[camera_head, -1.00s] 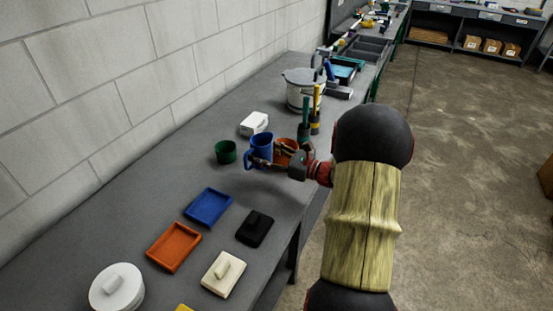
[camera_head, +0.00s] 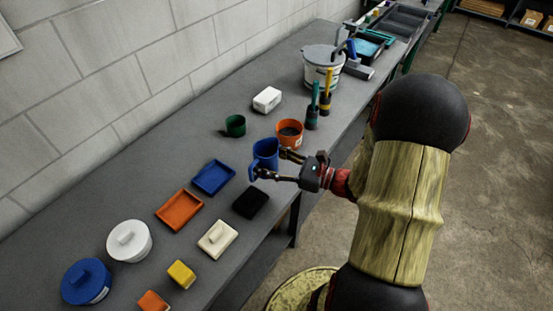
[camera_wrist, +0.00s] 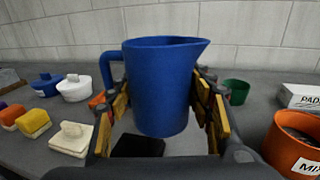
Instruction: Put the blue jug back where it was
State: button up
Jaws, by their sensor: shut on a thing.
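The blue jug (camera_head: 265,154) is upright between the fingers of my gripper (camera_head: 272,165). The wrist view shows the jug (camera_wrist: 162,85) large in the middle, with its handle to the left and its spout to the right. My gripper (camera_wrist: 160,110) is shut on the jug's body, with yellow pads on both sides of it. In the head view the jug is over the grey bench (camera_head: 150,190), just in front of an orange bucket. I cannot tell for sure whether its base touches the bench, though the wrist view suggests it is held above it.
Close by are the orange bucket (camera_head: 289,133), green cup (camera_head: 235,125), black block (camera_head: 250,202) and blue tray (camera_head: 213,177). An orange tray (camera_head: 179,209), a cream float (camera_head: 217,239) and round lidded tubs stand nearer. Brushes (camera_head: 326,95) and a large pail (camera_head: 322,70) stand beyond.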

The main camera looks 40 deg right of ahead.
jog(key=shift+f, duration=0.15)
jog(key=w+d+f+b, duration=0.1)
jog(key=w+d+f, duration=0.1)
jog(key=w+f, duration=0.1)
jog(key=w+d+f+b, duration=0.2)
jog(key=w+f, duration=0.1)
jog(key=w, duration=0.1)
jog(key=w+d+f+b, duration=0.1)
jog(key=w+f+b, duration=0.1)
jog(key=w, duration=0.2)
jog(key=shift+w+d+f, duration=0.25)
jog(key=shift+d+f, duration=0.15)
jog(key=shift+w+d+f+b, duration=0.1)
jog(key=shift+w+f+b, duration=0.05)
jog(key=shift+f+b, duration=0.15)
jog(key=shift+w+f+b, duration=0.15)
jog(key=shift+f+b, duration=0.75)
jog(key=shift+f, duration=0.7)
jog(key=shift+f, duration=0.2)
jog(key=o, duration=1.2)
jog(key=shift+o, duration=0.2)
